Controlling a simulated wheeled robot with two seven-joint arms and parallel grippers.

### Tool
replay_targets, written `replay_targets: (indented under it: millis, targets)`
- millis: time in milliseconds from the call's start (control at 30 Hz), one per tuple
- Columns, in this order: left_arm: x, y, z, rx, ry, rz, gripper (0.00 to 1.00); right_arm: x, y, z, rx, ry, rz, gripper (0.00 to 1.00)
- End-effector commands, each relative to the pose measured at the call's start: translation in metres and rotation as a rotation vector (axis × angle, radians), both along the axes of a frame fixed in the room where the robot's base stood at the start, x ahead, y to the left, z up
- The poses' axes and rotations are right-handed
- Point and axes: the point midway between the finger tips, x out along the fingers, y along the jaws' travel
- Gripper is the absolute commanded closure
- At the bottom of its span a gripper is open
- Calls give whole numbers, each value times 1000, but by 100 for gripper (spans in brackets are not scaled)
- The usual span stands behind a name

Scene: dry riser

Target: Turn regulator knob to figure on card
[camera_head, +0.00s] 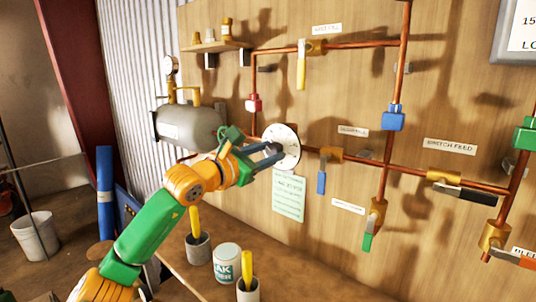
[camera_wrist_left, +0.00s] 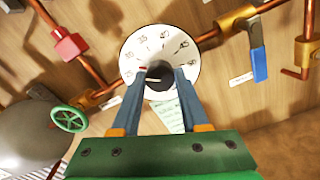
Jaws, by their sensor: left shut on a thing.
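The regulator has a round white dial (camera_wrist_left: 137,53) with black figures around a dark knob (camera_wrist_left: 159,74). It is mounted on the wooden board, and the dial also shows in the head view (camera_head: 289,139). My left gripper (camera_wrist_left: 158,80) is shut on the knob, one finger on each side. In the head view the left gripper (camera_head: 276,152) reaches the dial from the left and covers part of it. A pale green card (camera_head: 288,195) with printed text hangs just below the dial; its writing is too small to read surely. My right gripper is not in view.
Copper pipes with valves surround the dial, including a blue-handled valve (camera_head: 322,182) to its right. A grey tank (camera_head: 190,127) with a green handwheel (camera_wrist_left: 69,119) is at left. Cups and a tin (camera_head: 227,262) stand on the bench below.

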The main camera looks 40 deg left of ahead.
Motion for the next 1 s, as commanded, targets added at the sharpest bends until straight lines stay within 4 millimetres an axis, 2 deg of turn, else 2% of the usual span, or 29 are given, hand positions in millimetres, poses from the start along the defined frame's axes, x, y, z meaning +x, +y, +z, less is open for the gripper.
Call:
replay_targets:
  millis: [200, 500, 1000]
  targets:
    - [0, 0, 1, 154, -14, 0, 100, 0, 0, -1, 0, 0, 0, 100]
    - [0, 1, 1, 294, -26, 1, 100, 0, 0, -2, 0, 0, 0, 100]
    - [0, 1, 2, 341, -31, 2, 100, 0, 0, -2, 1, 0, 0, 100]
